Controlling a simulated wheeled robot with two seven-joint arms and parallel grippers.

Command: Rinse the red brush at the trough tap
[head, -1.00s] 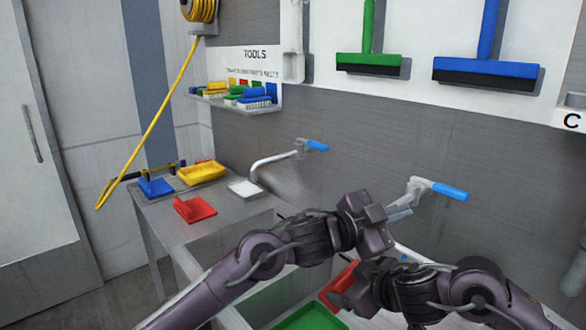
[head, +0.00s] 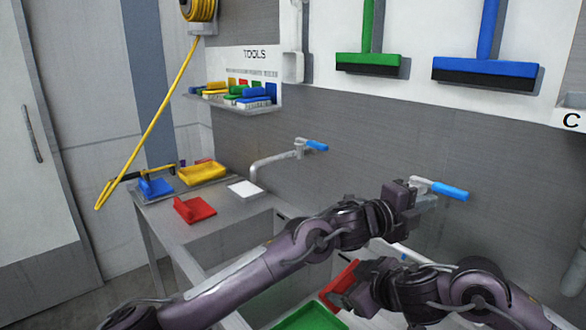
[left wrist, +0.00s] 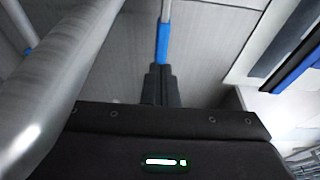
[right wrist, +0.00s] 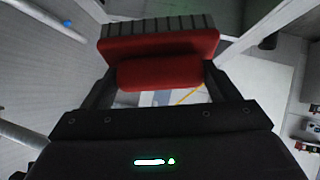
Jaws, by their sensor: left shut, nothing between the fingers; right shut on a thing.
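The red brush (head: 341,284) is held in my right gripper (head: 352,292), over the trough. In the right wrist view the red brush (right wrist: 160,48) sits between the two fingers, its grey bristles facing away from the gripper. My left gripper (head: 420,203) is shut and empty, close beside the blue lever (head: 450,191) of the right-hand trough tap (head: 420,183). In the left wrist view the shut fingertips (left wrist: 161,72) point at the blue lever (left wrist: 163,42); I cannot tell whether they touch. The tap's spout is mostly hidden behind my left arm, and no running water is clearly visible.
A second tap (head: 275,158) with a blue lever stands further left. A green tray (head: 312,318) lies low in the trough. Squeegees hang above.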

